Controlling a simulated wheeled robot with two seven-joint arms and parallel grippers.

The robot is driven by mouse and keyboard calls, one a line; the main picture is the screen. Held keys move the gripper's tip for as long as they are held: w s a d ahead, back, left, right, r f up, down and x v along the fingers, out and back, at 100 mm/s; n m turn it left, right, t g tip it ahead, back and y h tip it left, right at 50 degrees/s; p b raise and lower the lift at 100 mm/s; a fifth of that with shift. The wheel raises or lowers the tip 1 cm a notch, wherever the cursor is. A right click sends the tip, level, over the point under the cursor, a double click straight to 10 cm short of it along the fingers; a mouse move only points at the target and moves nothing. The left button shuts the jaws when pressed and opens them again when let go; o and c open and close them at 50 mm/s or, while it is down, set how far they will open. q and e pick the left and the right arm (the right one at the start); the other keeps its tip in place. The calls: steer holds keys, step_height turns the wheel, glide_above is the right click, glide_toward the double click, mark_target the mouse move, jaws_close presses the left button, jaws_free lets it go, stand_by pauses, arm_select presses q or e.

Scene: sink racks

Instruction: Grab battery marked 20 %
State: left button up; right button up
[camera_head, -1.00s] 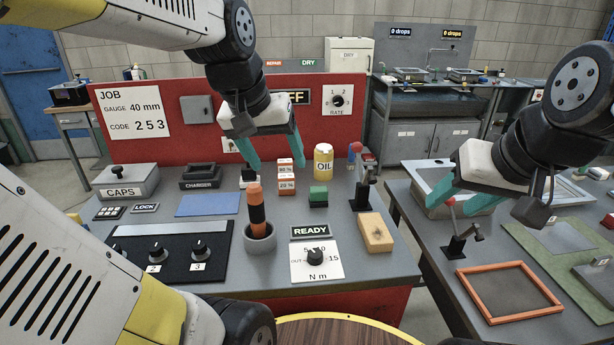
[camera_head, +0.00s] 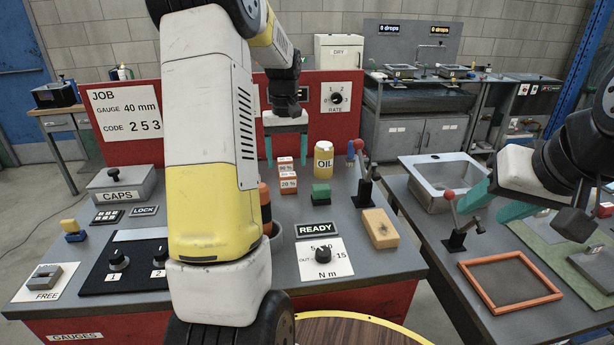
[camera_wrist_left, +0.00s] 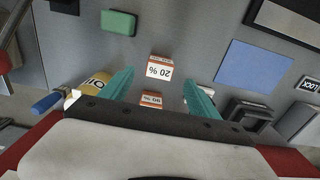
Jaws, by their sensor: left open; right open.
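The battery marked 20 % (camera_head: 288,185) is a small white and orange block standing on the grey bench. A similar battery (camera_head: 286,164) stands just behind it; its number is hard to read. My left gripper (camera_head: 286,153) is open and points down around the rear battery's line of sight, with its fingers apart. In the left wrist view the 20 % battery (camera_wrist_left: 159,70) lies just beyond the fingertips, between their lines, and the other battery (camera_wrist_left: 151,99) shows between the fingers. Nothing is held. My right gripper (camera_head: 494,204) is open and empty over the right-hand table.
A yellow OIL can (camera_head: 323,160) stands right of the batteries, with a green block (camera_head: 321,194) in front of it. An orange-handled tool in a grey cup is partly hidden by my left arm. The red panel (camera_head: 125,143) rises behind the bench.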

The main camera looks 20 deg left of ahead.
mark_target(288, 174)
arm_select(q)
step_height(288, 174, down, 6)
steer(key=shift+f, duration=0.2)
steer(key=shift+c, duration=0.4)
jaws_close()
steer(key=shift+r, duration=0.1)
